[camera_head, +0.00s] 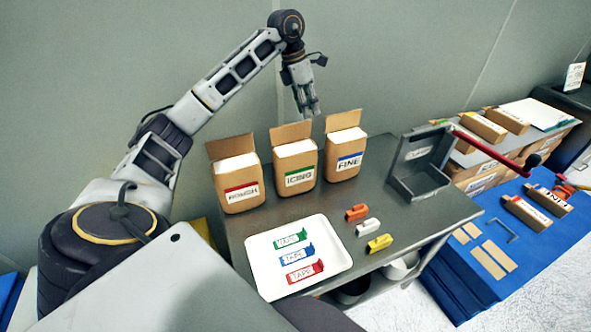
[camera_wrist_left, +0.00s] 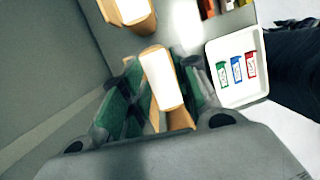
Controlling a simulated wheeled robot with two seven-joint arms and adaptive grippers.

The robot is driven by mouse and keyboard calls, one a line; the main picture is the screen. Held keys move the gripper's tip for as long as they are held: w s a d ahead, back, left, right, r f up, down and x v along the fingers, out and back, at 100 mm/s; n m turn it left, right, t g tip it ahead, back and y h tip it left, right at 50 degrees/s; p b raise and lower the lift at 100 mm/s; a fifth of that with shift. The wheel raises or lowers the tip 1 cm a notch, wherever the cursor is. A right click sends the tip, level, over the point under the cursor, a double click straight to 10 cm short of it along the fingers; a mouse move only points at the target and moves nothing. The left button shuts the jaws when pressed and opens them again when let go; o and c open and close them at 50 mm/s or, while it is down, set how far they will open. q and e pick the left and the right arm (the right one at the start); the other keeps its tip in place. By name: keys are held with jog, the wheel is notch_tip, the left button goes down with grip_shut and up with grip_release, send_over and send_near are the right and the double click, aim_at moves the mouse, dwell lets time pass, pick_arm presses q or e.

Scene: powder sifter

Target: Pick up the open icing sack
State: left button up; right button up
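The open icing sack (camera_head: 298,168) is a brown paper sack with a green-banded label, a white top and a raised back flap. It stands upright on the grey table, between a red-labelled sack (camera_head: 238,180) and the blue-labelled FINE sack (camera_head: 345,150). My left gripper (camera_head: 311,108) points down above and behind the icing sack. In the left wrist view, the green-padded fingers (camera_wrist_left: 163,70) are spread, with a sack, apparently the icing one (camera_wrist_left: 165,82), seen between them. I cannot tell whether they touch it. My right gripper is not in view.
A white tray (camera_head: 262,285) with green, blue and red tags lies in front of the sacks. Orange, white and yellow blocks (camera_head: 368,229) sit to its right. A grey open box (camera_head: 398,188) and a red bar (camera_head: 490,145) are further right. The neighbouring sacks stand close.

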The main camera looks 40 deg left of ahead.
pick_arm(q)
jog(key=g+y, duration=0.1)
jog(key=y, duration=0.1)
send_near(291, 125)
jog(key=shift+w+a+r+n, duration=0.1)
jog(key=shift+a+r+n, duration=0.05)
jog(key=shift+r+n, duration=0.25)
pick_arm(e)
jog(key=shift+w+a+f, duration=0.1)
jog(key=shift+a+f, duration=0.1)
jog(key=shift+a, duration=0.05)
pick_arm(q)
jog(key=shift+f, duration=0.1)
jog(key=shift+w+f, duration=0.1)
jog(key=shift+f, duration=1.05)
notch_tip(291, 125, down, 3)
jog(key=shift+w+f, duration=0.1)
jog(key=shift+w, duration=0.05)
jog(key=shift+w+d+f, duration=0.1)
jog(key=shift+d+f, duration=0.05)
jog(key=shift+f, duration=0.45)
jog(key=shift+w+d+f, duration=0.1)
jog(key=shift+f, duration=0.8)
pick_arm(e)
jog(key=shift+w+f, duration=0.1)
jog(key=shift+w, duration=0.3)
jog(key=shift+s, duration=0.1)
